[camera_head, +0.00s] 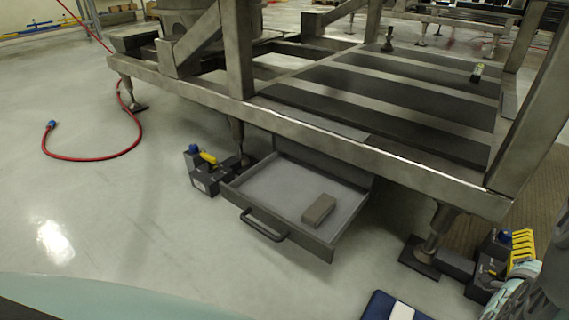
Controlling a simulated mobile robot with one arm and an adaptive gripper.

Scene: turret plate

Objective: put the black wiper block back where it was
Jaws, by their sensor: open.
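A small dark block with a pale yellowish face (477,73) stands on the dark-striped turret plate (395,88), near its right side. It may be the black wiper block, but it is too small to tell. A grey-brown block (318,209) lies in the open drawer (283,184) under the plate's front edge, in the drawer's right half. No block in view is plainly the black wiper block. My gripper is not in view; a pale jointed part at the lower right corner looks like my arm.
A dark knob-shaped item (388,40) stands at the plate's back edge. A steel frame (290,122) with posts surrounds the plate. Devices with blue knobs stand beside the drawer (203,170) and at lower right (494,262). A red hose (98,158) lies left. The left floor is mostly clear.

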